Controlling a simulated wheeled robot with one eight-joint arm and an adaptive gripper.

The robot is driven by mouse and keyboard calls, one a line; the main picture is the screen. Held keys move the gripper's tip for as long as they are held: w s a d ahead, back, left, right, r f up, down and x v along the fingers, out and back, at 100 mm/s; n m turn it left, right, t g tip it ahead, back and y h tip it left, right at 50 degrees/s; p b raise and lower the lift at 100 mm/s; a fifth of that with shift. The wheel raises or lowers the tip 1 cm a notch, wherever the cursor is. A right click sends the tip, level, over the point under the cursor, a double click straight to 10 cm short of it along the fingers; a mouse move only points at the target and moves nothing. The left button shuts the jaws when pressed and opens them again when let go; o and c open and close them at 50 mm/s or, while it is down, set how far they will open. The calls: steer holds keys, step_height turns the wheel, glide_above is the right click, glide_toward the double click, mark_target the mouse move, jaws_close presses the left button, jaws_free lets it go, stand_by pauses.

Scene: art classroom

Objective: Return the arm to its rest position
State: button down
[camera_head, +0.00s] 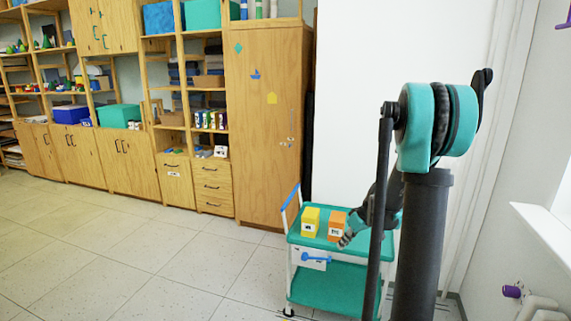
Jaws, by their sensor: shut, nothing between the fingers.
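My arm stands at the right of the head view, with its teal joint high up and dark links running down. My gripper (346,238) is at the lower end of the arm, low over the teal cart (335,283). It is shut and empty. It is close to an orange box (337,222) on the cart's top shelf; I cannot tell whether they touch. Part of the cart's right side is hidden behind my arm.
A yellow box (310,220) stands left of the orange one. A blue handle (290,204) rises at the cart's left. Wooden cabinets (267,125) line the back wall. A window sill (545,228) is at the right. The tiled floor (130,250) at the left is clear.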

steer(key=s+a+m+t+h, duration=0.1)
steer(key=s+m+h, duration=0.3)
steer(key=s, duration=2.2)
steer(key=a+m, duration=0.1)
steer(key=m, duration=0.1)
steer(key=shift+m+t, duration=0.3)
